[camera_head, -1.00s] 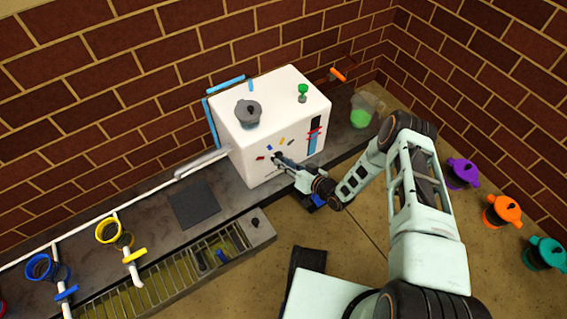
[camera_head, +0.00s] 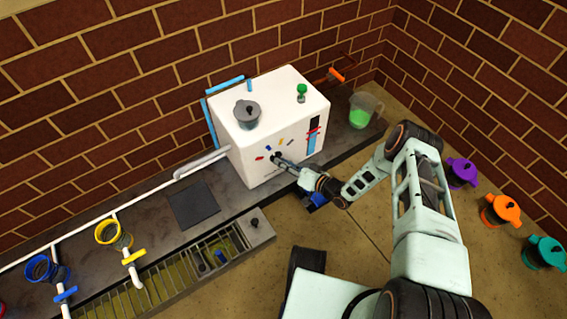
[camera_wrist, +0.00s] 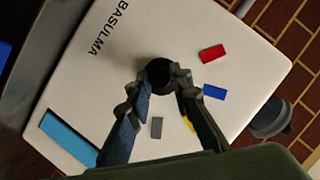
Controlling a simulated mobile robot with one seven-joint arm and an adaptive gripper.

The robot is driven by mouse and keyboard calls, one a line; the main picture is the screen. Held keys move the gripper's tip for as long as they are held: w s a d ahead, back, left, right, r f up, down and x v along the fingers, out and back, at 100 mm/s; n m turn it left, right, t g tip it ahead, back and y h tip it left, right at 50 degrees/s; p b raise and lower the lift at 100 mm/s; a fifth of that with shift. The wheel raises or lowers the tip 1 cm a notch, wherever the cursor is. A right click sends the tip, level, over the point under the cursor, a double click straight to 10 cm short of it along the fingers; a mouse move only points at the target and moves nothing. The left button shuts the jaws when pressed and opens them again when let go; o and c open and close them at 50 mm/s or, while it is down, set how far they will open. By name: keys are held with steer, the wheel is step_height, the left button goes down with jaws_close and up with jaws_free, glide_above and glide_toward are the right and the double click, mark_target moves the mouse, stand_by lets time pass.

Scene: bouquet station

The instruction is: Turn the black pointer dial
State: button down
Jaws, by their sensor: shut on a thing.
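The black pointer dial (camera_wrist: 158,74) is on the front face of the white machine (camera_head: 258,159). In the wrist view it shows as a dark round knob between my fingertips. My gripper (camera_head: 279,158) reaches the machine's front from the right in the head view, and its fingers (camera_wrist: 165,82) are closed on the dial. Red (camera_wrist: 212,53), blue (camera_wrist: 214,91), grey (camera_wrist: 156,128) and yellow (camera_wrist: 188,123) marks surround the dial; the yellow one is partly hidden by a finger. The dial's pointer direction cannot be made out.
A grey lidded pot (camera_head: 247,114) and a green knob (camera_head: 302,92) are on the machine's top. A jug of green liquid (camera_head: 361,112) stands to its right. Purple (camera_head: 461,172), orange (camera_head: 501,211) and teal (camera_head: 545,251) lidded pots are at far right. A grate (camera_head: 190,264) lies in front.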

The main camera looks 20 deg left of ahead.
steer(key=c, duration=1.7)
jaws_free()
steer(key=shift+c, duration=0.2)
steer(key=v, duration=1.2)
steer(key=shift+w, duration=0.1)
